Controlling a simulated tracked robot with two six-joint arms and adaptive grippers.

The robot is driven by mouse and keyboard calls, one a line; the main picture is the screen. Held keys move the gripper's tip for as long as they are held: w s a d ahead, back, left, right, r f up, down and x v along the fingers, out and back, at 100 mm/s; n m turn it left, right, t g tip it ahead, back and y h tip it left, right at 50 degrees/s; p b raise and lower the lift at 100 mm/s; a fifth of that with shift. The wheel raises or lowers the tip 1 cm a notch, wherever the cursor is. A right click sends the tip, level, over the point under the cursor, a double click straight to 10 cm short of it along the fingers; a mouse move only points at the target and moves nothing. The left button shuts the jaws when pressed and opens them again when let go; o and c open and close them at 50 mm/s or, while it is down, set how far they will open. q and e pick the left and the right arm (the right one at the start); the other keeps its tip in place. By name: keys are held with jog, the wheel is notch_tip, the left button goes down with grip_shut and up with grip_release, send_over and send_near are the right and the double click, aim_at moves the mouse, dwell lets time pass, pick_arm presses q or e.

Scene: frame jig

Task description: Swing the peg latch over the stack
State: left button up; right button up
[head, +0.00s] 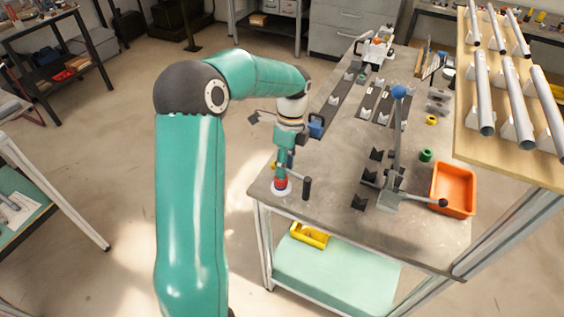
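My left arm comes in from the left, and my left gripper (286,158) points down over the table's near left corner. It is directly above a small upright stack (281,184) with a red part, standing on a white round base. The gripper's fingers are small and overlap the top of the stack, so I cannot tell whether they are open or touching it. A black upright handle (306,188) stands just right of the stack; it may be the peg latch. My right gripper is not in view.
The grey table (330,212) carries a tall blue-knobbed lever (399,92), black V-blocks (370,174), a green ring (426,155) and an orange bin (453,189). A wooden rack of metal tubes (508,88) rises at the right.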

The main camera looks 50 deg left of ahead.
pick_arm(q)
jog(key=shift+w+r, duration=0.15)
jog(key=shift+r, duration=0.25)
notch_tip(320, 180, up, 11)
jog(key=w+a, duration=0.1)
jog(key=w, duration=0.1)
jog(key=shift+s+f, duration=0.1)
dwell(0.5)
